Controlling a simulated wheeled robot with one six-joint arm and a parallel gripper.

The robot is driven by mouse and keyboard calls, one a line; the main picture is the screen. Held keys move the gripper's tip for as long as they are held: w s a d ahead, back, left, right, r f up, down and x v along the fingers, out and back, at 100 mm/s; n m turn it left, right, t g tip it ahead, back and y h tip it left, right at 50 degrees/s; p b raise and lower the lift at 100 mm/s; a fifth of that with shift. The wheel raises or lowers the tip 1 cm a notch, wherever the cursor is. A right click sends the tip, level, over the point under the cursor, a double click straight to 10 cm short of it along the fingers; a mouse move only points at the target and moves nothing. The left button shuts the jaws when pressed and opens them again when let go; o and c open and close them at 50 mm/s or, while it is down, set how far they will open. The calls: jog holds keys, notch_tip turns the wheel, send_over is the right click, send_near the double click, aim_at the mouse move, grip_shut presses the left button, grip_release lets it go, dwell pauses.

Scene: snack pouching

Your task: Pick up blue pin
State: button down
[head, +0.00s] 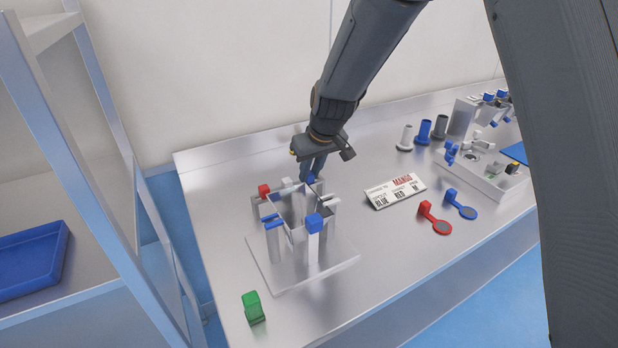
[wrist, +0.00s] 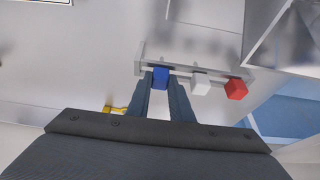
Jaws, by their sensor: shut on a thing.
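The blue pin (wrist: 160,76) is a small blue block at the left end of a row on a grey rack bar (wrist: 210,70) in the wrist view. My gripper (wrist: 160,82) is shut on it, one finger on each side. In the head view my gripper (head: 311,174) reaches down to the back of the clear fixture, where a little of the blue pin (head: 310,181) shows. The pin still appears in line with its neighbours on the rack. Its lower part is hidden.
A white pin (wrist: 200,86) and a red pin (wrist: 236,88) stand right of the blue one in the wrist view. A blue-topped post (head: 314,223) stands at the fixture's front. A green block (head: 254,307), label card (head: 395,191) and red clip (head: 434,219) lie around it.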

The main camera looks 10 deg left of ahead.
aim_at(310, 174)
notch_tip(310, 174, up, 10)
jog(key=b, duration=0.2)
jog(key=shift+b, duration=0.35)
